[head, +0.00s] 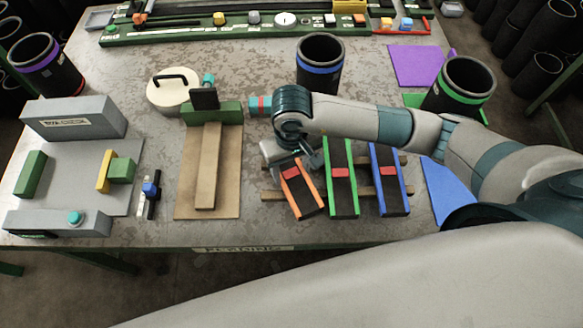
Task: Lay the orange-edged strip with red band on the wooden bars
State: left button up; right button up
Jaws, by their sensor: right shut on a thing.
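The orange-edged dark strip with a red band (305,199) is at the left end of the wooden bars (271,195), turned at an angle to the strips beside it. My right gripper (295,161) is at the strip's far end, shut on it; the gripper partly hides that end. I cannot tell whether the strip rests on the bars or is just above them. A green-edged strip (342,190) and a blue-edged strip (389,190), each with a red band, lie across the bars to the right. My left gripper is not in view.
A brown board with a wooden bar and green block (229,112) stands to the left. Black cylinders with a blue ring (320,67) and a green ring (461,84) stand behind my right arm. A grey fixture (75,118) is at far left.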

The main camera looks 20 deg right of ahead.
aim_at(291, 173)
jog(key=shift+f, duration=0.15)
jog(key=o, duration=1.1)
jog(key=shift+o, duration=0.2)
jog(key=shift+w+r+b, duration=0.1)
jog(key=shift+r+b, duration=0.35)
jog(key=shift+r, duration=0.35)
notch_tip(291, 173, up, 16)
jog(key=b, duration=0.3)
